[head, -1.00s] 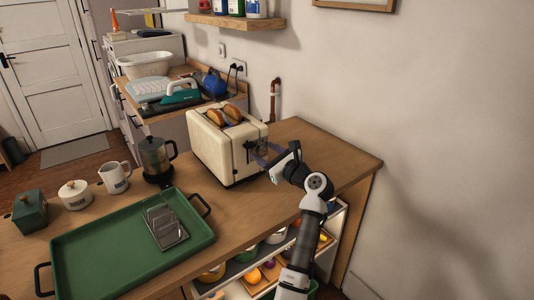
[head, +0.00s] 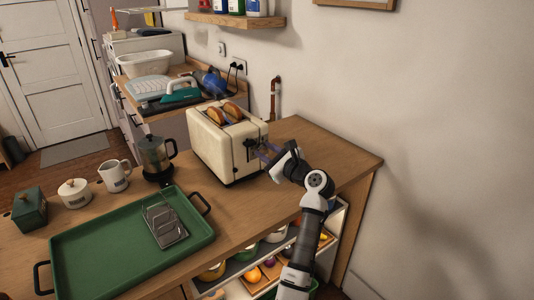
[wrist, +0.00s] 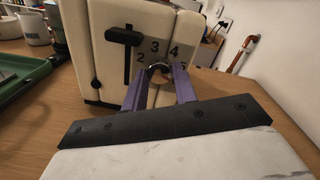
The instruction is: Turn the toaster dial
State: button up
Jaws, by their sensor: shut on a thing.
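The cream toaster (head: 222,150) stands on the wooden counter with two slices of bread (head: 232,111) in its top slots. In the wrist view, its end face (wrist: 100,45) shows a black lever (wrist: 123,36) in a vertical slot and a dial (wrist: 159,72) with numbers such as 2, 3 and 4 around it. My gripper (wrist: 160,82) has its two purple fingers on either side of the dial, shut on it. The fingers hide part of the dial, so I cannot tell its setting. In the head view my gripper (head: 268,152) reaches the toaster's right end.
A green tray (head: 80,262) with a metal grater (head: 165,224) lies in front on the left. A dark coffee pot (head: 156,156), a white mug (head: 115,176) and canisters stand left of the toaster. The counter (head: 325,150) right of the toaster is clear up to the wall.

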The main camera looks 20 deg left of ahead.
jog(key=n+b, duration=0.1)
jog(key=n, duration=0.3)
jog(key=shift+f, duration=0.1)
jog(key=n+b, duration=0.2)
jog(key=n, duration=0.2)
jog(key=shift+n+h, duration=0.4)
jog(key=n+b, duration=0.3)
jog(key=n, duration=0.1)
jog(key=n+b, duration=0.3)
jog(key=n, duration=0.1)
jog(key=shift+s+f+n+t+h, duration=0.1)
jog(key=shift+n+t+h, duration=0.2)
jog(key=shift+t, duration=0.1)
jog(key=n+b, duration=0.3)
jog(key=n, duration=0.1)
jog(key=n+b, duration=0.3)
jog(key=n, duration=0.1)
jog(key=shift+n+t+b, duration=0.3)
jog(key=shift+t, duration=0.1)
jog(key=n+b, duration=0.3)
jog(key=n, duration=0.2)
jog(key=shift+a+f+b, duration=0.1)
jog(key=shift+b, duration=0.3)
jog(key=shift+n+t+b, duration=0.3)
jog(key=shift+n+b, duration=0.75)
jog(key=shift+n, duration=0.85)
jog(key=shift+r, duration=0.2)
